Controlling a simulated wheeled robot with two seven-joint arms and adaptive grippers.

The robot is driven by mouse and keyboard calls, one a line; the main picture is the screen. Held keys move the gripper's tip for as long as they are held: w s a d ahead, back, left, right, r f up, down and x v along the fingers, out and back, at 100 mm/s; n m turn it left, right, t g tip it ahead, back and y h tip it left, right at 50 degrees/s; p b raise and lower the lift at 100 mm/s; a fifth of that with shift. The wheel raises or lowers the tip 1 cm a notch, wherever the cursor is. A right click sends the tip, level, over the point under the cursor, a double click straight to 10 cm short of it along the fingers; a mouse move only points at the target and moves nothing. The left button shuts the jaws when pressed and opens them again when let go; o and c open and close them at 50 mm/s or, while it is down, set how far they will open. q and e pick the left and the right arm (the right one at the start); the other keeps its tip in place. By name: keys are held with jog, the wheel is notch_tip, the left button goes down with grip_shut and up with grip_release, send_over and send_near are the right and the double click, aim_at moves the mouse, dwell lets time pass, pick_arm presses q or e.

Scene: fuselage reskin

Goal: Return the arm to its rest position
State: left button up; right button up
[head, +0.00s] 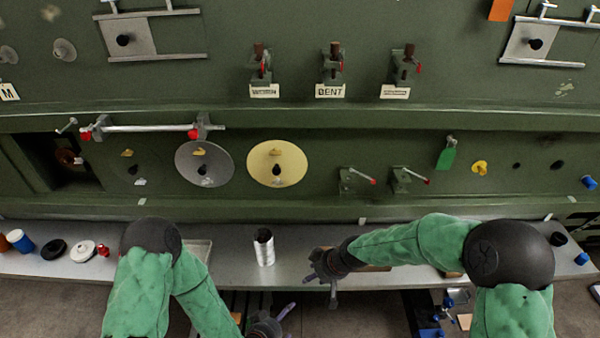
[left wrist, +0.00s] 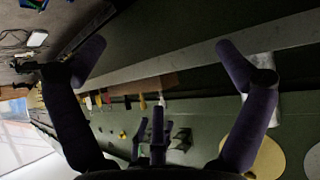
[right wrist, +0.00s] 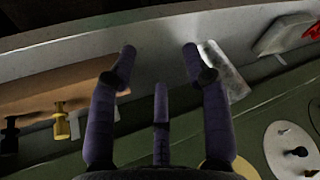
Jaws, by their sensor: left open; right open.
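My two green-sleeved arms come in from the bottom of the head view. My right gripper (head: 322,283) is over the shelf, to the right of a silver cylinder (head: 264,248). In the right wrist view its fingers (right wrist: 160,65) are spread and empty, with the shelf surface behind them. My left gripper (head: 278,318) is low, in front of the shelf's front edge. In the left wrist view its fingers (left wrist: 155,60) are wide apart with nothing between them. Neither gripper touches the cylinder.
The narrow grey shelf (head: 340,262) runs along the green fuselage wall (head: 380,210). On its left are a blue cup (head: 19,240), a black ring (head: 53,249) and a white disc (head: 82,250). A grey disc (head: 204,164) and a cream disc (head: 277,164) hang on the wall.

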pick_arm(q)
jog(key=s+a+f+n+g+b, duration=0.2)
jog(key=s+f+g+b, duration=0.2)
jog(key=f, duration=0.7)
jog(key=s+a+f+n+g+b, duration=0.2)
jog(key=s+f+b, duration=0.5)
jog(key=f, duration=0.4)
jog(key=shift+f+n+g+y+b, duration=0.15)
jog(key=shift+n+g+y+b, duration=0.15)
jog(key=shift+n+g+b, duration=0.7)
pick_arm(e)
jog(key=s+d+f+m+g, duration=0.1)
jog(key=s+f+m, duration=0.2)
jog(key=s+f, duration=0.3)
jog(key=s+d+f+m, duration=0.2)
jog(key=s+f, duration=0.5)
jog(key=f, duration=0.9)
jog(key=s+d+f+m+g, duration=0.1)
jog(key=s+d+f+m, duration=0.1)
jog(key=s+f+m, duration=0.2)
notch_tip(320, 180, down, 7)
jog(key=s, duration=0.3)
jog(key=shift+g, duration=0.3)
pick_arm(q)
jog(key=shift+a, duration=0.1)
